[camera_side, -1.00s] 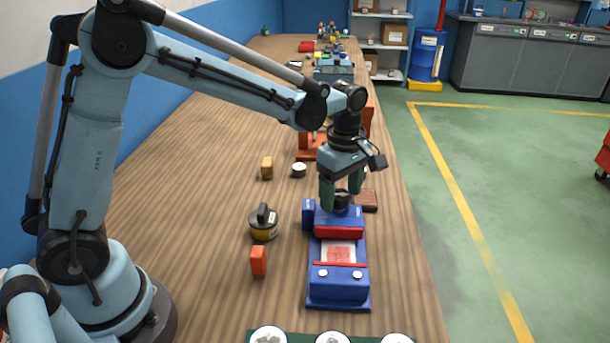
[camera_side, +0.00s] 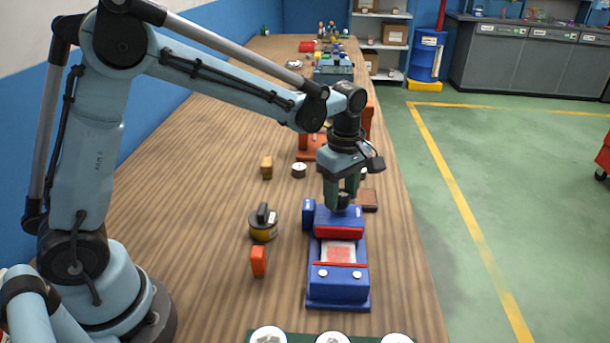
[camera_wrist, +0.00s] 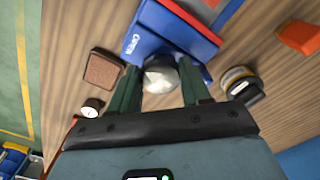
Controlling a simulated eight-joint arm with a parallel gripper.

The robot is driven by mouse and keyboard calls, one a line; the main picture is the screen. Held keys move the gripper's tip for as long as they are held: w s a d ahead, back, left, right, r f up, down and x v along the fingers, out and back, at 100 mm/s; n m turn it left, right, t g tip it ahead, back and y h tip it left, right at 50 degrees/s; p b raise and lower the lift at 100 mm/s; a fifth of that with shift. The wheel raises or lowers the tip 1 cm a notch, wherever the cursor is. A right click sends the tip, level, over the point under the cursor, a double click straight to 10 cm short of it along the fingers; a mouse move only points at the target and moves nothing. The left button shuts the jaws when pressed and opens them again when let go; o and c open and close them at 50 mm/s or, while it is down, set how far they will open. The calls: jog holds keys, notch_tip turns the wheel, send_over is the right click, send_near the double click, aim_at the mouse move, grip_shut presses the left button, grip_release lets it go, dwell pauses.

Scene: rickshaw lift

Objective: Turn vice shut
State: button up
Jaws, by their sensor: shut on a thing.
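The blue vice (camera_side: 338,291) stands on the wooden bench, with red jaw strips and a whitish piece with a red mark (camera_side: 339,252) lying between its jaws. Its dark knob (camera_side: 343,201) is at the far end of the vice. My gripper (camera_side: 343,197) points down over that end, shut on the knob. In the wrist view the two green fingers of my gripper (camera_wrist: 160,90) stand on either side of the round grey knob (camera_wrist: 160,75), with the blue vice body (camera_wrist: 165,30) beyond it. The fingers partly hide the knob in the side view.
A black and yellow round object (camera_side: 263,224) and an orange block (camera_side: 258,262) stand left of the vice. A brown pad (camera_side: 367,200) lies close to my gripper's right. A small round gauge (camera_side: 299,170) and a tan block (camera_side: 267,168) are farther back. The bench's right edge is near.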

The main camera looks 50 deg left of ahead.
jog(key=m, duration=0.4)
jog(key=shift+m, duration=0.3)
jog(key=m, duration=0.4)
jog(key=shift+s, duration=0.1)
jog(key=m, duration=0.5)
jog(key=shift+a, duration=0.1)
jog(key=m, duration=0.4)
jog(key=shift+m, duration=0.3)
jog(key=m, duration=0.4)
jog(key=shift+a, duration=0.1)
jog(key=m, duration=0.9)
jog(key=shift+a, duration=0.1)
jog(key=shift+m, duration=2.1)
